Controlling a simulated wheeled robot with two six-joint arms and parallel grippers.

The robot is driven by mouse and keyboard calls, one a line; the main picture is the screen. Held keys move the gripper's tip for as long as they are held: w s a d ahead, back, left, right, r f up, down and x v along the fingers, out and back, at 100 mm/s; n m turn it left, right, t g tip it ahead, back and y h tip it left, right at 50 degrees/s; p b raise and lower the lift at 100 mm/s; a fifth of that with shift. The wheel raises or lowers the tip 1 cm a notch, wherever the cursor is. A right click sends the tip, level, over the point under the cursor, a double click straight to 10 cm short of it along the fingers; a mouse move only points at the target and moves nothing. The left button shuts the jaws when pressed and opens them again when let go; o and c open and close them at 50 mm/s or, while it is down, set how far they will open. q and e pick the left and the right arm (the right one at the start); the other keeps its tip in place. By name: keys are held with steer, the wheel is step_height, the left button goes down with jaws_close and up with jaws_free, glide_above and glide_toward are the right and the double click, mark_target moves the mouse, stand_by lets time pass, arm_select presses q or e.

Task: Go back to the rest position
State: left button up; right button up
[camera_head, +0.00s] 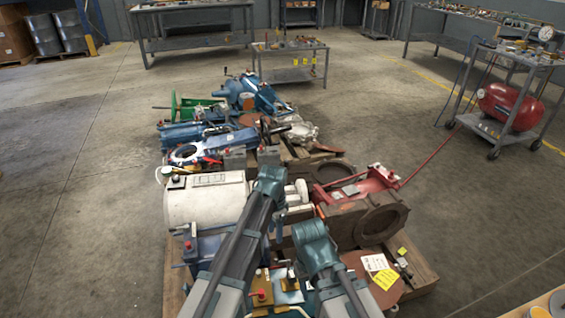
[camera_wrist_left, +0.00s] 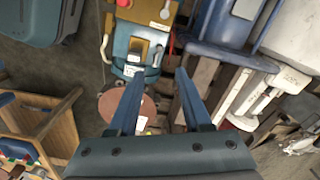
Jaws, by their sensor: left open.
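My left gripper (camera_wrist_left: 156,75) is open in the left wrist view, its two blue-grey fingers apart with nothing held between them. Below the fingers are wooden pallet slats (camera_wrist_left: 203,75), a brown round disc and a blue-grey device (camera_wrist_left: 128,60) with a tan top. In the head view my two arms reach in from the bottom over the loaded pallet (camera_head: 174,270). My left arm reaches farther out than my right. The left fingertips are hard to make out there, and my right gripper's fingers do not show.
The pallet load includes a white tank (camera_head: 205,203), a brown housing (camera_head: 345,222), a red tool (camera_head: 375,180) and blue machines (camera_head: 250,95). A cart with a red compressor (camera_head: 508,106) stands at right. A small table (camera_head: 290,75) stands behind. Floor is clear at left.

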arm_select(q)
steer(key=s+a+n+y, duration=0.1)
steer(key=s+n, duration=0.6)
steer(key=s, duration=1.3)
step_height(320, 180, up, 31)
steer(key=p, duration=3.1)
steer(key=shift+w+d, duration=0.2)
